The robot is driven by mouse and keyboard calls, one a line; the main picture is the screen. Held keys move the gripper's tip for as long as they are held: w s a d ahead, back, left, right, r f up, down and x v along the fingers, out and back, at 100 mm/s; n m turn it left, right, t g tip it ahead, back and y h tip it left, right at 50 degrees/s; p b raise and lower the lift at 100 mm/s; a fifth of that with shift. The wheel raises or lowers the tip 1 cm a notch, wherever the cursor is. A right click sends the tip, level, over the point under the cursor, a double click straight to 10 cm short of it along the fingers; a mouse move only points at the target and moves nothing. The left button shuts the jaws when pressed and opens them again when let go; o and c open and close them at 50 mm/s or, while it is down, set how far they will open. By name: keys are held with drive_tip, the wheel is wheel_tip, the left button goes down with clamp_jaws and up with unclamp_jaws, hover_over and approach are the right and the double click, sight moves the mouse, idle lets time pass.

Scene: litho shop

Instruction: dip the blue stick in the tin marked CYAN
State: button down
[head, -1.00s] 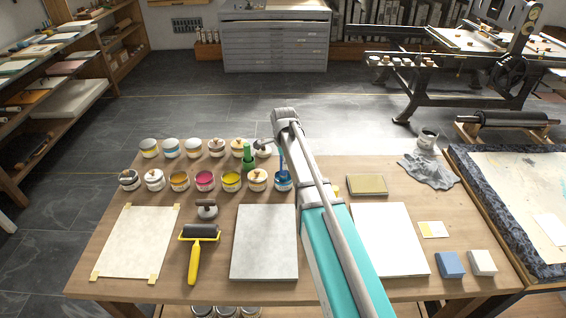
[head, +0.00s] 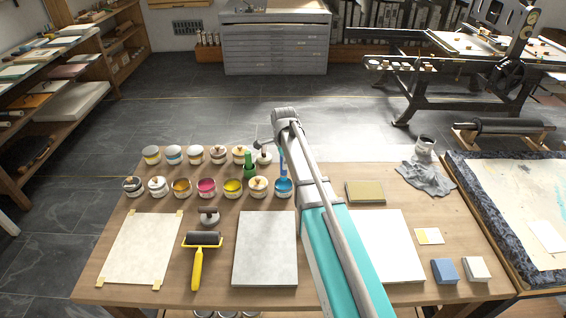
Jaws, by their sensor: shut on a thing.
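The blue stick (head: 282,160) stands nearly upright over the tin of blue ink (head: 284,189), at the right end of the front row of tins. Its lower end meets the tin's open mouth in the picture; how deep it sits, I cannot tell. The tin's label is too small to read. My gripper (head: 281,146) is at the top of the stick, shut on it, and mostly hidden by my arm. A green holder (head: 249,170) with a green upright part stands left of the stick.
Several tins, such as the yellow one (head: 233,187), stand close by on the left. A roller (head: 202,240), a pale slab (head: 265,250) and a taped sheet (head: 142,250) lie in front. A grey cloth (head: 425,179) lies at the right.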

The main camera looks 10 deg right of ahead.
drive_tip(key=shift+r+p, duration=1.25)
drive_tip(key=shift+r, duration=0.2)
